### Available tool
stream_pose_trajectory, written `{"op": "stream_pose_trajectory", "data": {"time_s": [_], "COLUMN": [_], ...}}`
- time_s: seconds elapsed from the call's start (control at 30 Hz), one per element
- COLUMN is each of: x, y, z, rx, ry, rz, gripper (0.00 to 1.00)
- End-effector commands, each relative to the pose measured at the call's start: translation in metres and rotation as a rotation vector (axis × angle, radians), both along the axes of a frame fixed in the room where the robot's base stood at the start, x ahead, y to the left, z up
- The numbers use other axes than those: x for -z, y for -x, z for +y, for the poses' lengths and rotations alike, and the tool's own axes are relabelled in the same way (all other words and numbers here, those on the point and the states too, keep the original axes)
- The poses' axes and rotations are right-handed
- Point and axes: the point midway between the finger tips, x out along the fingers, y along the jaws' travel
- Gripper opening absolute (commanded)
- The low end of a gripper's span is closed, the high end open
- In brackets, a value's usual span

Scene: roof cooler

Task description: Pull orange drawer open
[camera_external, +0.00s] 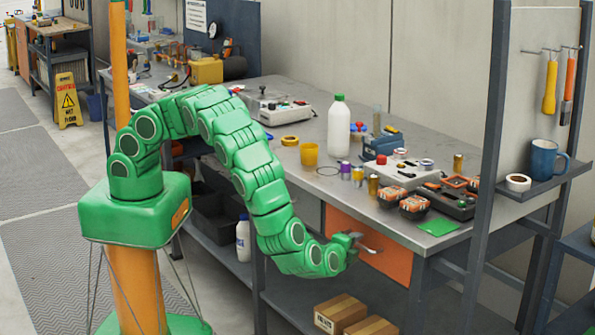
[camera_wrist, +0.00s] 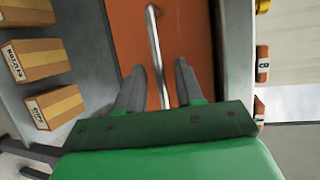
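The orange drawer (camera_external: 385,258) sits under the front edge of the grey workbench, and its front looks flush with the bench. In the wrist view the drawer front (camera_wrist: 195,35) fills the upper middle. Its metal bar handle (camera_wrist: 156,50) runs up the picture between my two fingers. My gripper (camera_wrist: 160,75) is open, with one finger on each side of the handle and visible gaps to it. In the external view my gripper (camera_external: 350,238) is at the drawer front by the handle (camera_external: 372,250), and my arm hides the drawer's lower left part.
Cardboard boxes (camera_external: 341,312) lie on the shelf below the drawer. The workbench top (camera_external: 395,228) above carries a white bottle (camera_external: 338,126), cups, tools and devices. A dark post (camera_external: 490,160) with a rack stands to the right.

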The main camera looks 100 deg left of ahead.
Motion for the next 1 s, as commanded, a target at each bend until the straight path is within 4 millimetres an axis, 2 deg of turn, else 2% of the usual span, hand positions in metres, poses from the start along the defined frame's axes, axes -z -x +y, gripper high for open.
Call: {"op": "stream_pose_trajectory", "data": {"time_s": [0.13,0.37,1.0], "x": [0.0,0.0,0.0004], "y": [0.0,0.0001,0.0003], "z": [-0.0003,-0.0004,-0.0005], "rx": [0.0,0.001,0.001], "ry": [0.0,0.0,0.001], "rz": [0.0,0.0,0.001], "gripper": [0.35,0.0,0.0]}}
